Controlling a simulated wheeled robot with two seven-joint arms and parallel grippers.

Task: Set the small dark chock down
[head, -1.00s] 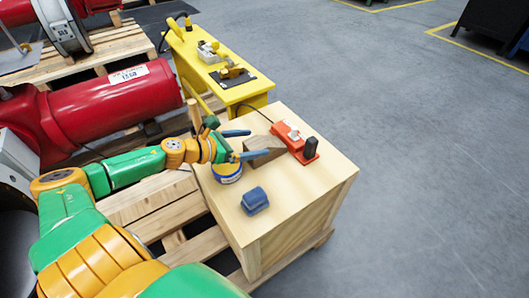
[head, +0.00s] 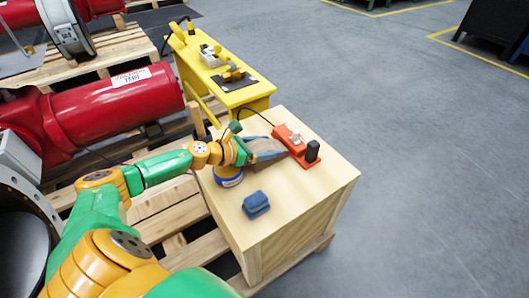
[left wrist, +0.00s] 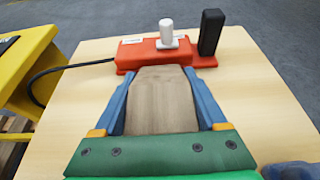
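The chock (head: 266,146) is a grey-brown wooden wedge block at the orange fixture's near side on the wooden crate top. My left gripper (head: 267,150) reaches over it from the left, with one blue finger along each side. In the left wrist view the chock (left wrist: 160,102) fills the space between the fingers, and I see no clear gap on either side. The gripper looks shut on it. The chock appears to be at the crate top; its underside is hidden. My right gripper is not in view.
An orange fixture (head: 296,145) with a white knob and black post stands just beyond the chock. A blue block (head: 256,204) lies nearer. The crate top (head: 300,200) is clear at the front right.

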